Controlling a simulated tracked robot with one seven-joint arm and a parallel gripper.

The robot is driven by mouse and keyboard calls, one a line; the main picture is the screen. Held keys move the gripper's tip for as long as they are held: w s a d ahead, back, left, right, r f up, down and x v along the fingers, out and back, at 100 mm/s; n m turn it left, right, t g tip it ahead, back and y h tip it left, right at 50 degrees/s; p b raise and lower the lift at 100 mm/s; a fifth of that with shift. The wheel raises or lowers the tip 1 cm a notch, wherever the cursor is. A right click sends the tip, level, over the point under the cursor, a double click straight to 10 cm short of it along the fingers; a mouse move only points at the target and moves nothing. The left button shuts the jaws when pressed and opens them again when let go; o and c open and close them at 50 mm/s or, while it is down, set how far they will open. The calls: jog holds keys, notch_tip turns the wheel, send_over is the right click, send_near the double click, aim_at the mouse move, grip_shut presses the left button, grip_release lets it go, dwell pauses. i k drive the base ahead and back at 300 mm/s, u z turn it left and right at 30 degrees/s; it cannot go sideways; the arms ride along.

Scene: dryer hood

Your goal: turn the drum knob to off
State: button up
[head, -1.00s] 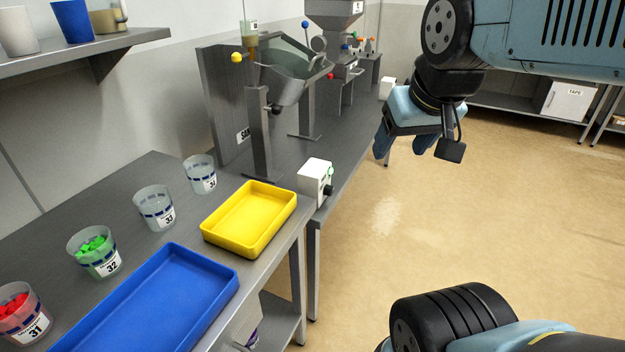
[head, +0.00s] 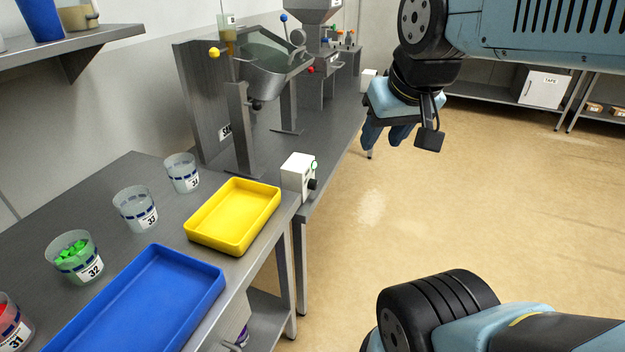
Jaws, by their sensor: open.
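The drum knob looks to be the small black knob (head: 313,184) on the front of a white control box (head: 297,176). The box stands at the front edge of the bench, right of the yellow tray, with a green light or mark above the knob. The knob's setting is too small to read. Behind it, a grey metal drum (head: 270,68) hangs tilted on a stand. My gripper (head: 384,146) is open and empty, pointing down over the floor side of the bench. It is to the right of the box and apart from it.
A yellow tray (head: 190,236), a blue tray (head: 216,290) and several numbered cups (head: 135,208) stand on the near bench. A hopper machine (head: 325,50) stands farther back. The floor (head: 450,210) right of the bench is clear. A shelf (head: 110,36) juts out at upper left.

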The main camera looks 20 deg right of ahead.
aim_at(312, 184)
jog(key=u, duration=1.6)
jog(key=i, duration=0.1)
jog(key=z, duration=3.05)
jog(key=k, duration=0.9)
jog(key=u, duration=1.45)
jog(key=i, duration=1)
jog(key=z, duration=0.05)
